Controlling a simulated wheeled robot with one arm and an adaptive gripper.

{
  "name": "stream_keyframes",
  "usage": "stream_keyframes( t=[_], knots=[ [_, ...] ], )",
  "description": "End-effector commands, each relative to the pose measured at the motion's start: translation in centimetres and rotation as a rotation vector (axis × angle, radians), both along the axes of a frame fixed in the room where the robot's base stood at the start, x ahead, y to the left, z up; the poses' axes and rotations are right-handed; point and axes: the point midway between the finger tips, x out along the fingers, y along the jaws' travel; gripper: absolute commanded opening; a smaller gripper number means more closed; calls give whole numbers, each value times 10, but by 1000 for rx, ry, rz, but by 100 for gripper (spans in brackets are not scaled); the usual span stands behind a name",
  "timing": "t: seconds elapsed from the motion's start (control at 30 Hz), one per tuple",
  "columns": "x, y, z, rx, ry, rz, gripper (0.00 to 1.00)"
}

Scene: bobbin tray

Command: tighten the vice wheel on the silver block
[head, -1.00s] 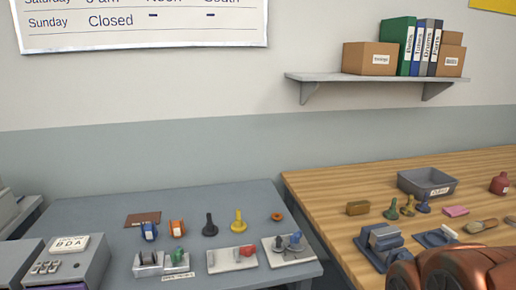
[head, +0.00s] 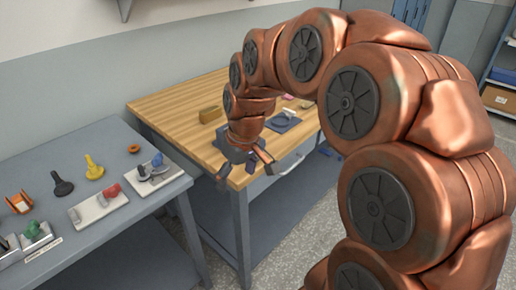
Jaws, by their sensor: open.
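My gripper (head: 246,176) is at the front edge of the wooden bench, pointing down, with its dark fingers spread apart and nothing seen between them. My copper wrist and gripper cover the spot where the vice stands. Only a blue-grey patch, probably part of the vice (head: 222,132), shows just left of my wrist. The silver block and the vice wheel cannot be made out. I cannot tell whether a finger touches the vice.
The wooden bench (head: 165,103) holds a small brown block (head: 210,114) and a dark blue plate (head: 282,122) with a pale piece on it. A grey table (head: 100,140) at left carries levers and switch plates. My arm covers much of the right side.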

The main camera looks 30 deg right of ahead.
Motion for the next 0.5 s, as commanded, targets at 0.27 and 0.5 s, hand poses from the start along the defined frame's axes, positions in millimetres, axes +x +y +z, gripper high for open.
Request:
stream_keyframes(
  t=[0.27, 0.5],
  knots=[
    [84, -92, -3, -24, -152, 16, 85],
    [118, -159, -4, -69, -236, 12, 85]
  ],
)
